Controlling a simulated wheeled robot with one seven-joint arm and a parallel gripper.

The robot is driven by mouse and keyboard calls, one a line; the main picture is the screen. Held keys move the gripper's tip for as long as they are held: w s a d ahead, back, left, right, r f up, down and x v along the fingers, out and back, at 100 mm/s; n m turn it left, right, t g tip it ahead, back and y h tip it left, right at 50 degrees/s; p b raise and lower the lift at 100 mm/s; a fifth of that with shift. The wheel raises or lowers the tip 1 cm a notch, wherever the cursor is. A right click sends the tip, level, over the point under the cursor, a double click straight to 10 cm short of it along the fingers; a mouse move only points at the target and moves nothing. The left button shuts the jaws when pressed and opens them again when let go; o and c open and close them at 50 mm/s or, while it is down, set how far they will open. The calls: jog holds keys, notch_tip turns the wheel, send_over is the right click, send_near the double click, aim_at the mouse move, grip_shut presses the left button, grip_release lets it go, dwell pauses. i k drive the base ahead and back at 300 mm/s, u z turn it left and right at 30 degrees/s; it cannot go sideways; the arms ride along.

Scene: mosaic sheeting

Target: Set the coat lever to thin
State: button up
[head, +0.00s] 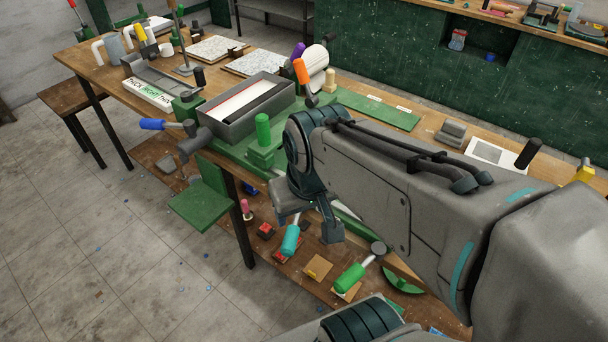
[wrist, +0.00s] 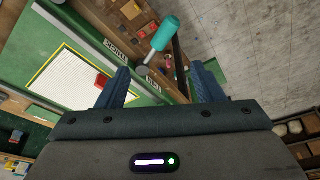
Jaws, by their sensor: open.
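The lever with the teal handle (wrist: 165,35) extends from a round grey pivot at the edge of a green bench in the wrist view. A small label (wrist: 115,47) that seems to read THICK is on one side of the pivot, and another small label (wrist: 153,92), too small to read, is on the other. The teal handle (head: 290,241) also shows in the head view, just below my gripper (head: 311,218). In the wrist view my gripper (wrist: 161,82) is open and empty, its fingers apart on either side of the pivot area. The handle lies beyond the fingertips, untouched.
A green-handled lever (head: 350,278) is to the right, and blue (head: 165,124) and orange (head: 302,72) handles are farther left and back. A sign with THICK, RIGHT and THIN (head: 148,92) stands on the bench. A lower shelf (head: 318,268) holds small parts. Open floor lies left.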

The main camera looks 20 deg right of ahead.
aim_at(291, 236)
jog(key=z, duration=1.25)
jog(key=k, duration=0.95)
jog(key=u, duration=1)
jog(key=i, duration=0.5)
